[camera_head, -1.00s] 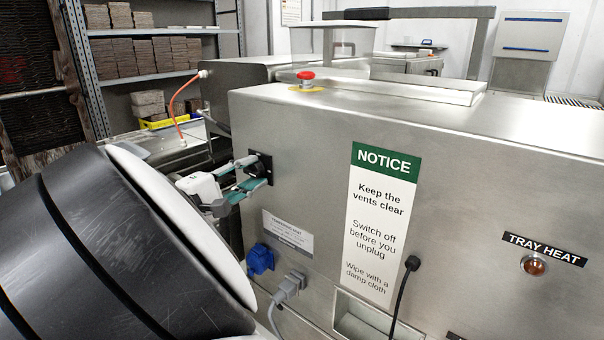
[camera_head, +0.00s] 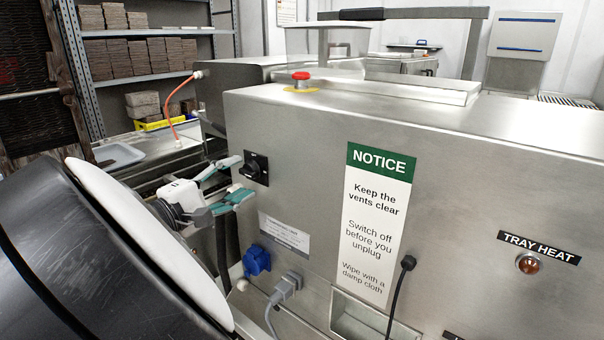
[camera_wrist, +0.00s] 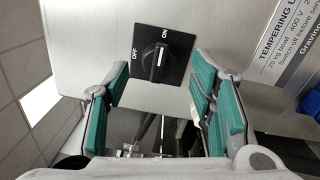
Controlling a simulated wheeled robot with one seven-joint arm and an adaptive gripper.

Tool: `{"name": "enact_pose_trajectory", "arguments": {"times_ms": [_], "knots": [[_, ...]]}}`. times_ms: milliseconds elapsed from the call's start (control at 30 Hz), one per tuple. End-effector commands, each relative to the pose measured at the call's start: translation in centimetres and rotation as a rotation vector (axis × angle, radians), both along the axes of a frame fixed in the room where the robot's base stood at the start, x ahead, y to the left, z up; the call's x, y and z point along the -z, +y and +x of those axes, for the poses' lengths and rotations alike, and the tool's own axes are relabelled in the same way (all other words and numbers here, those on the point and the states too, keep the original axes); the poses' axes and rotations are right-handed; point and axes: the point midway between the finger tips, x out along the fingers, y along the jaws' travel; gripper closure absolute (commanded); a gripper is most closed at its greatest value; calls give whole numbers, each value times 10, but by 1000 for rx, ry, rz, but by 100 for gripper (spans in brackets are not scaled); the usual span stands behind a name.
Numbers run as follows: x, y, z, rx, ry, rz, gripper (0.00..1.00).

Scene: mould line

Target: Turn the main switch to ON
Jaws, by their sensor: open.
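The main switch (camera_head: 255,167) is a black rotary knob on a square black plate, on the left part of the steel machine's front. In the wrist view the switch (camera_wrist: 165,48) shows whole, with OFF at its left and ON at its upper edge. Its raised handle appears to line up with the ON mark. My gripper (camera_head: 236,178) is open and empty, just left of the switch in the head view. In the wrist view its teal-padded fingers (camera_wrist: 160,76) stand on either side of the knob, apart from it and short of the panel.
Below the switch are a rating label (camera_head: 284,233), a blue socket plug (camera_head: 257,261) and a grey plug (camera_head: 290,285) with its cable. A red emergency button (camera_head: 301,78) is on top. A notice (camera_head: 375,222) and a TRAY HEAT lamp (camera_head: 529,263) are to the right.

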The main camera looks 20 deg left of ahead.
Motion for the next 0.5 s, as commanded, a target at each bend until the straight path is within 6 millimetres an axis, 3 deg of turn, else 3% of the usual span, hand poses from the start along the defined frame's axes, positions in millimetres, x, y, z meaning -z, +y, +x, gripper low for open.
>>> {"name": "enact_pose_trajectory", "arguments": {"times_ms": [300,500], "knots": [[4,26,-60,-4,0,0,50],[6,35,-82,-2,0,0,50]]}}
